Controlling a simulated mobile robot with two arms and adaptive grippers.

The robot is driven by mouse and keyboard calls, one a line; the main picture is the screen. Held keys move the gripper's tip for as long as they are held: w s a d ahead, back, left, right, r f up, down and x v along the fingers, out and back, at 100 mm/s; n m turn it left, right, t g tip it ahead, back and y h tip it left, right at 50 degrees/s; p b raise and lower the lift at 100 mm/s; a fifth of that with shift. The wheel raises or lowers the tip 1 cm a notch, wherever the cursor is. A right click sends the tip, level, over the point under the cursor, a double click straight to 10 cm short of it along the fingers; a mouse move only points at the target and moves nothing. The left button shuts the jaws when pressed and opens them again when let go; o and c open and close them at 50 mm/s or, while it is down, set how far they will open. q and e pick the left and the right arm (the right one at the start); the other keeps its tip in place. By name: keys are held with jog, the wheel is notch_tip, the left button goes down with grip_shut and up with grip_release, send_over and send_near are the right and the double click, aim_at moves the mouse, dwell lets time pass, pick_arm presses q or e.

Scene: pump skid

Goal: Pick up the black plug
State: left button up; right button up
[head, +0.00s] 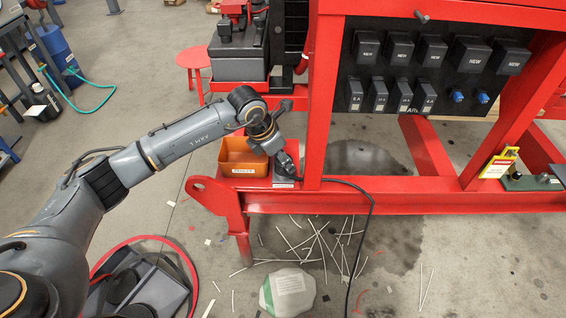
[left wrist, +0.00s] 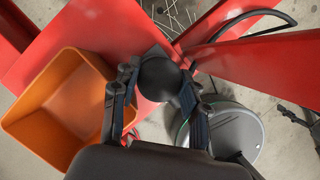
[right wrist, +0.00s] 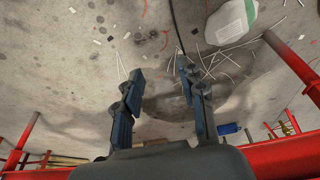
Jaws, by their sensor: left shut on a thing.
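The black plug (left wrist: 160,80) shows as a dark rounded body between the fingers of my left gripper (left wrist: 158,72) in the left wrist view. My left gripper is shut on it. In the head view, this gripper (head: 284,165) points down at the red skid ledge beside the orange bin, and largely hides the plug. A black cable (head: 352,186) runs right from there and down to the floor. I cannot tell whether the plug touches the ledge. My right gripper (right wrist: 160,88) is open and empty over the floor in the right wrist view.
An orange bin (head: 233,168) stands on the ledge just left of my left gripper, which is close to a red upright (head: 319,110). A dark panel (head: 430,70) holds several black modules labelled NEW. White strips and a pale sack (head: 288,293) lie on the floor.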

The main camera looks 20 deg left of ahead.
pick_arm(q)
jog(key=shift+r, duration=0.6)
jog(key=r, duration=0.2)
jog(key=shift+s+d+r+p, duration=0.15)
jog(key=shift+s+r+p, duration=0.2)
jog(key=shift+r, duration=0.05)
jog(key=s+d+r+p, duration=0.1)
jog(key=s+d+r, duration=0.4)
jog(key=s+r, duration=0.4)
jog(key=s, duration=0.3)
jog(key=shift+s, duration=0.15)
pick_arm(e)
notch_tip(320, 180, down, 6)
jog(key=shift+s+f, duration=0.2)
jog(key=shift+s, duration=0.15)
jog(key=shift+w+r, duration=0.1)
